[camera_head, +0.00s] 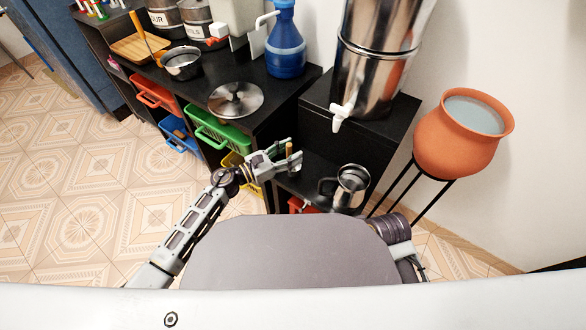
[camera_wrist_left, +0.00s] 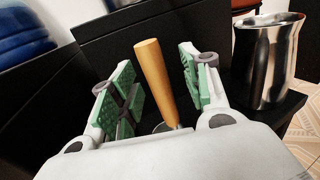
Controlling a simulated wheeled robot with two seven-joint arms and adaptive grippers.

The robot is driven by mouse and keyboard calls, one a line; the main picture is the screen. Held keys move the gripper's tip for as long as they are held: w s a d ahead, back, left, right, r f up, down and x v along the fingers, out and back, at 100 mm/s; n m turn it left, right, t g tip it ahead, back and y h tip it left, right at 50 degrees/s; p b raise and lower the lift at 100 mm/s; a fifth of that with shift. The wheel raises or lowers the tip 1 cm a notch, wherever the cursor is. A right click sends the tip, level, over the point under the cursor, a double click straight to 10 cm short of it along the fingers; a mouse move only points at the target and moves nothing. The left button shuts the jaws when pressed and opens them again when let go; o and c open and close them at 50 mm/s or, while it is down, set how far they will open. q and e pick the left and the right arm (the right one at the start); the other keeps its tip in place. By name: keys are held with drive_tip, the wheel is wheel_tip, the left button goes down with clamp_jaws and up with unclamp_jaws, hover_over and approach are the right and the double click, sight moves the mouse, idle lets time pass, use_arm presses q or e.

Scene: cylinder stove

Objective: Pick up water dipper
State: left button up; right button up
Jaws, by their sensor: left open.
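A wooden handle (camera_head: 289,150), apparently the water dipper's, stands upright at my left gripper. In the left wrist view this handle (camera_wrist_left: 153,75) rises between the two green-padded fingers, tilted slightly, with gaps visible on both sides. A small grey metal part (camera_wrist_left: 163,127) shows at its foot; the rest of the dipper is hidden behind the gripper body. My left gripper (camera_head: 287,160) is open around the handle, and its fingers also show in the left wrist view (camera_wrist_left: 150,82). My right gripper is out of view.
A steel mug (camera_head: 352,188) stands just right of the gripper on a low black shelf. A steel cylinder with a white tap (camera_head: 341,117) stands above. A clay pot (camera_head: 450,150) is at right. A lid (camera_head: 236,100) and blue jug (camera_head: 285,50) sit on the left counter.

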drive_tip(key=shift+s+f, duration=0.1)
use_arm(q)
clamp_jaws()
idle(0.4)
drive_tip(key=shift+r, duration=0.1)
drive_tip(key=shift+r+p, duration=0.35)
drive_tip(key=shift+r, duration=0.45)
drive_tip(key=shift+r+p, duration=1.45)
drive_tip(key=shift+r, duration=2.7)
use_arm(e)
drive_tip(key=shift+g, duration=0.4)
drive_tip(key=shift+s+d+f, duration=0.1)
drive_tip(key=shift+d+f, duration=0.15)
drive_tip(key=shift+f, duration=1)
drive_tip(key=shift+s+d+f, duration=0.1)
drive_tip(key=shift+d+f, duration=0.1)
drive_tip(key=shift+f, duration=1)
use_arm(q)
drive_tip(key=c, duration=0.6)
unclamp_jaws()
drive_tip(key=shift+c, duration=0.2)
clamp_jaws()
